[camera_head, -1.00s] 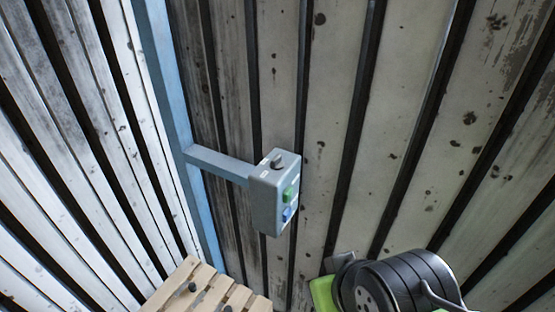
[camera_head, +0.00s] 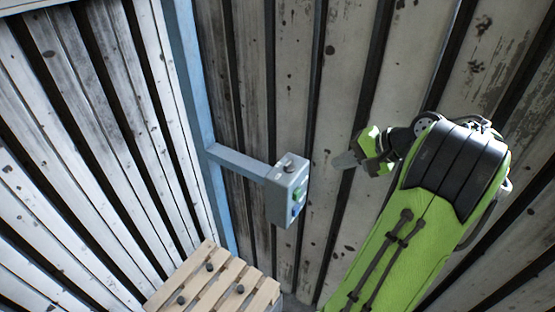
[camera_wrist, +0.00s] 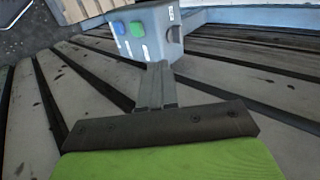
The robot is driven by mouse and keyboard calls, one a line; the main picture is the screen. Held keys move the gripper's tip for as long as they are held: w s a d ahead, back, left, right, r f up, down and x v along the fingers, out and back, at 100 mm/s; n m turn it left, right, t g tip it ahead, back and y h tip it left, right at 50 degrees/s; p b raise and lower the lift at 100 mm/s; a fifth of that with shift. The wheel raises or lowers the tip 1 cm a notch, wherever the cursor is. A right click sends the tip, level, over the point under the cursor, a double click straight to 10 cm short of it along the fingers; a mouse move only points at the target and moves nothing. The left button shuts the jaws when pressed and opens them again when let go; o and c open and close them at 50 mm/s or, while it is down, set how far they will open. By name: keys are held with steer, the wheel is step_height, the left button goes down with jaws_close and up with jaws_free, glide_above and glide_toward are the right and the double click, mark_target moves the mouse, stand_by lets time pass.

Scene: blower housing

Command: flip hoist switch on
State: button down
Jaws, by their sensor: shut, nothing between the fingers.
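The grey control box (camera_head: 284,197) sits at the end of a blue-grey arm bracket. It carries a dark switch knob (camera_head: 288,166) at its upper end, a green button (camera_head: 299,192) and a blue button (camera_head: 295,209). In the wrist view the knob (camera_wrist: 174,34), green button (camera_wrist: 137,29) and blue button (camera_wrist: 119,28) are seen beyond the fingers. My gripper (camera_head: 345,160) is right of the box in the head view, apart from it. Its fingers (camera_wrist: 158,70) are shut and empty, pointing towards the box. The labels are too small to read.
A blue post (camera_head: 190,110) holds the bracket (camera_head: 238,161) left of the box. A wooden pallet-like top (camera_head: 215,280) with dark knobs lies below. Slatted walls stand behind and to the left.

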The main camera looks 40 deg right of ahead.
mark_target(288, 170)
steer(key=shift+f, duration=0.15)
steer(key=b+x, duration=0.3)
steer(key=x, duration=0.7)
steer(key=w, duration=0.2)
steer(key=w+a, duration=0.1)
steer(key=shift+w+a, duration=0.15)
steer(key=shift+w, duration=0.25)
